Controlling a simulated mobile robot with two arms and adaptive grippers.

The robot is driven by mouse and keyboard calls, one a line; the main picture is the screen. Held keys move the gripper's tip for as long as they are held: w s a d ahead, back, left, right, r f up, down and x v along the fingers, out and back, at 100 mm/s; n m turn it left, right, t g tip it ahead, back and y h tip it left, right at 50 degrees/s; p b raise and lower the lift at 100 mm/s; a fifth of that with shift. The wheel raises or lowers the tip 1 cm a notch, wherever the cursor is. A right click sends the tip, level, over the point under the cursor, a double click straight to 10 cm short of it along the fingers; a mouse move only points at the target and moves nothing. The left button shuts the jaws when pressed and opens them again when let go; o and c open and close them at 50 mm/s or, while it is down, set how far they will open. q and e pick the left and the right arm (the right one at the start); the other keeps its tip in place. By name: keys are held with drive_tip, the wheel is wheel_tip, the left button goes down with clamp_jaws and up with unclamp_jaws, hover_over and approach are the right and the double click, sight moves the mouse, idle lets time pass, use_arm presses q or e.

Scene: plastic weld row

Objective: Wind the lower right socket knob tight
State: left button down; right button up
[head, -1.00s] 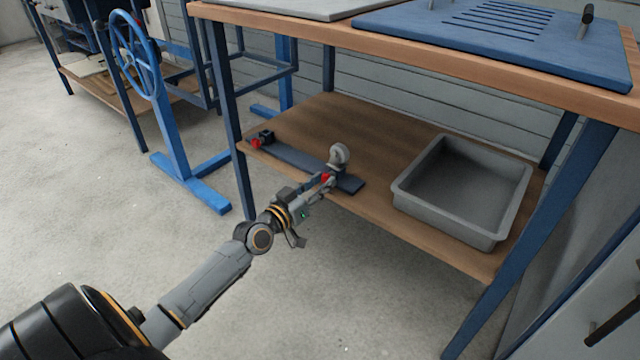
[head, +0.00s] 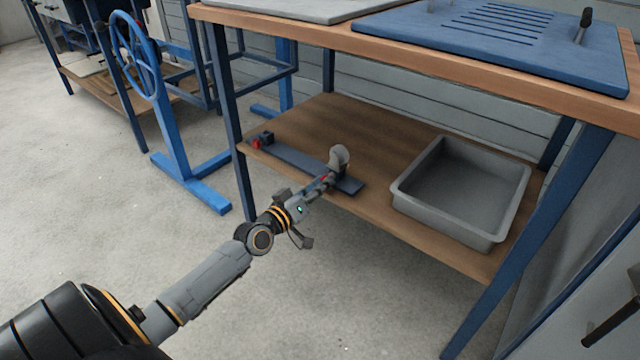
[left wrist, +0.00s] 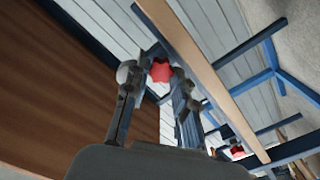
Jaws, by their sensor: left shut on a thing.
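The lower right socket knob is a small red knob (head: 324,179) at the right end of a dark blue bar (head: 290,157) on the lower shelf. In the left wrist view the red knob (left wrist: 161,71) sits between my fingertips. My left gripper (head: 326,180) is shut on it and partly hides it in the head view. A pale rounded piece (head: 340,156) stands just behind the knob. A second red knob (head: 256,143) is at the bar's left end, beside a dark block.
A grey open tray (head: 405,190) stands on the wooden shelf (head: 375,125) to the right. The worktop edge (head: 420,52) runs above, with blue table legs (head: 232,130) at the sides. A blue handwheel stand (head: 180,140) is at left. The floor in front is clear.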

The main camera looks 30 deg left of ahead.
use_arm(q)
drive_tip(key=shift+n, duration=0.6)
drive_tip(key=c, duration=1.1)
unclamp_jaws()
